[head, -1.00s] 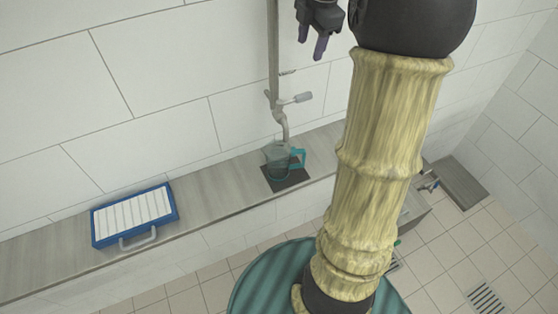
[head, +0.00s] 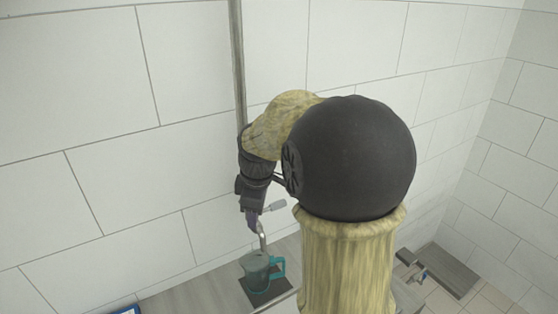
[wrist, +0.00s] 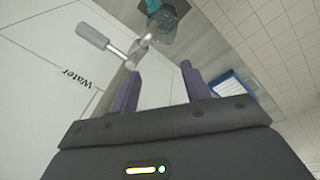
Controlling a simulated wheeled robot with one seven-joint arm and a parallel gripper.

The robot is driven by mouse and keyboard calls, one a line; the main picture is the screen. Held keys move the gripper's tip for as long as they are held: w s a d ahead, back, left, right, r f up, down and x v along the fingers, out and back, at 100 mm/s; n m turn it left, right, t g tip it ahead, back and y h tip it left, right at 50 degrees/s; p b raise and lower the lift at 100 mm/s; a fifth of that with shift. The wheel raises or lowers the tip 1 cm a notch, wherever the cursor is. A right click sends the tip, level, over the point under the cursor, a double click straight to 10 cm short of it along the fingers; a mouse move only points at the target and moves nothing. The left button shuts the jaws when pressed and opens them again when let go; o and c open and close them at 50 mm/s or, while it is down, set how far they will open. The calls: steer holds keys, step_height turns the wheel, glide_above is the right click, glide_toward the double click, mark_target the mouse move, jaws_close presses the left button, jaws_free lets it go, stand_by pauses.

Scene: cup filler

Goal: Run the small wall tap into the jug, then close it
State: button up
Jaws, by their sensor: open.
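The wall tap has a grey lever (head: 277,206) sticking out to the right and a curved metal spout (head: 262,236) pointing down. The lever also shows in the wrist view (wrist: 92,36), upper left. The clear jug with a teal handle (head: 257,272) stands upright under the spout on a dark mat (head: 284,289). Part of the jug shows at the top of the wrist view (wrist: 180,22). My gripper (head: 251,222) is at the tap, its purple fingers open (wrist: 161,85) with nothing between them. The tap lies just beyond the left finger; contact cannot be told. No water stream can be made out.
A vertical pipe (head: 238,60) runs up the wall above the tap. A blue case (wrist: 230,86) lies on the ledge, mostly out of the head view. The word "Water" (wrist: 77,78) is on the wall. A low grey block (head: 446,270) stands at the right.

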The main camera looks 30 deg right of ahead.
steer(key=s+a+f+m+b, duration=0.1)
steer(key=s+a+f+m, duration=0.7)
steer(key=s+f+m, duration=0.2)
steer(key=shift+s+f+m, duration=0.4)
steer(key=shift+s+f, duration=0.1)
steer(key=shift+s, duration=0.65)
steer(key=shift+c, duration=1.2)
